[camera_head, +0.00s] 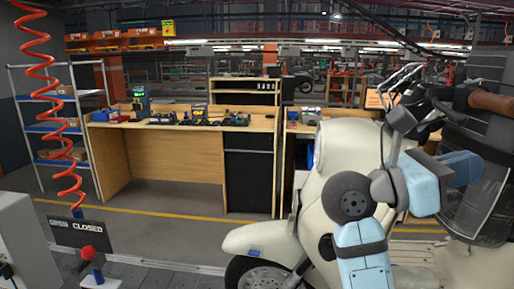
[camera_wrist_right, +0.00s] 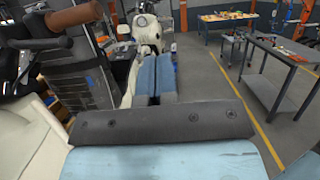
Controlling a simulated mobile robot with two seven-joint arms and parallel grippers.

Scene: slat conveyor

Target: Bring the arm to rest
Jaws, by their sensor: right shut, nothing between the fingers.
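My right arm comes up from the bottom of the head view, in front of the cream scooter (camera_head: 345,150). Its light-blue right gripper (camera_head: 470,164) points right, below the brown handlebar grip (camera_head: 492,103). In the right wrist view the two blue fingers of the right gripper (camera_wrist_right: 156,75) lie together with nothing between them. In that view the brown grip (camera_wrist_right: 72,17) is at upper left, apart from the fingers. My left gripper is in neither view.
A wooden workbench (camera_head: 170,160) with tools stands behind. A red coiled hose (camera_head: 68,150) hangs at left above a "CLOSED" sign (camera_head: 85,232). In the right wrist view, a dark metal table (camera_wrist_right: 285,48) stands at right beyond a yellow floor line, with open floor before it.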

